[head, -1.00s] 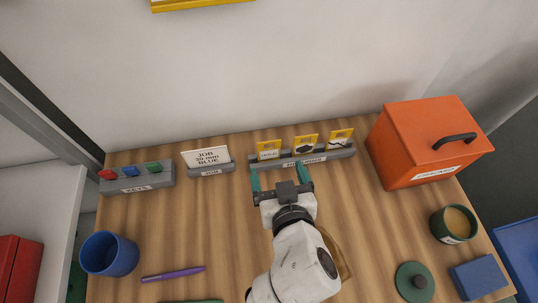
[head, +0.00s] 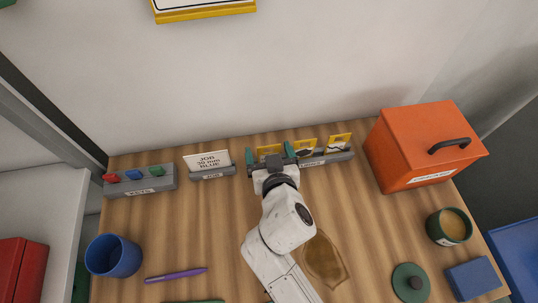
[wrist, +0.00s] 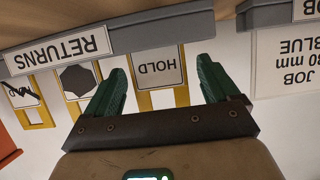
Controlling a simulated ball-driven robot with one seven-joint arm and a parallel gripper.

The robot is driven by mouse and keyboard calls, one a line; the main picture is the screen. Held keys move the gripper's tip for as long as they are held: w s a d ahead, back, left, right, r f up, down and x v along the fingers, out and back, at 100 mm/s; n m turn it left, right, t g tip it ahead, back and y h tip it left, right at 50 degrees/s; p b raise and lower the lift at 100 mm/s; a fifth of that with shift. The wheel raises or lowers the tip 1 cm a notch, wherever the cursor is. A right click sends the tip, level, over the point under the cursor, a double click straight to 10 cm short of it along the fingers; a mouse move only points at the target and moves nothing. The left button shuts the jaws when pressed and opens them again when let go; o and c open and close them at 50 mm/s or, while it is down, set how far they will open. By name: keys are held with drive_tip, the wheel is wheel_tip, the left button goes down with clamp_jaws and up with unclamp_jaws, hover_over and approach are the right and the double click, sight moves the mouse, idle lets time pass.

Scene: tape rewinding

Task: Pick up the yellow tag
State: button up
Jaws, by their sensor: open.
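Several-slot grey rack marked RETURNS (head: 325,158) stands at the back of the table and holds three yellow-framed tags upright. The left tag, reading HOLD (wrist: 157,65), also shows in the head view (head: 268,149). The middle tag (head: 305,146) bears a dark blob, and the right tag (head: 339,141) a dark jagged line. My gripper (head: 269,152) is open, its green fingers at either side of the HOLD tag. In the wrist view, which is upside down, the HOLD tag appears between the fingers (wrist: 162,72); contact cannot be told.
A JOB card (head: 207,161) in its holder stands close left of my gripper. A KEYS rack (head: 140,182) is further left, an orange box (head: 420,145) at right. The table's middle left is clear.

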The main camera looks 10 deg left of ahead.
sight(269, 147)
drive_tip(key=c, duration=1)
drive_tip(key=shift+c, duration=0.2)
drive_tip(key=shift+r, duration=0.5)
wheel_tip(269, 147, up, 2)
drive_tip(key=shift+r, duration=0.1)
drive_tip(key=r+v, duration=0.1)
drive_tip(key=v, duration=0.7)
drive_tip(key=w+r+b+v, duration=0.1)
drive_tip(key=r+v, duration=0.1)
drive_tip(key=v, duration=0.6)
drive_tip(key=shift+r+b, duration=0.3)
drive_tip(key=shift+r, duration=0.1)
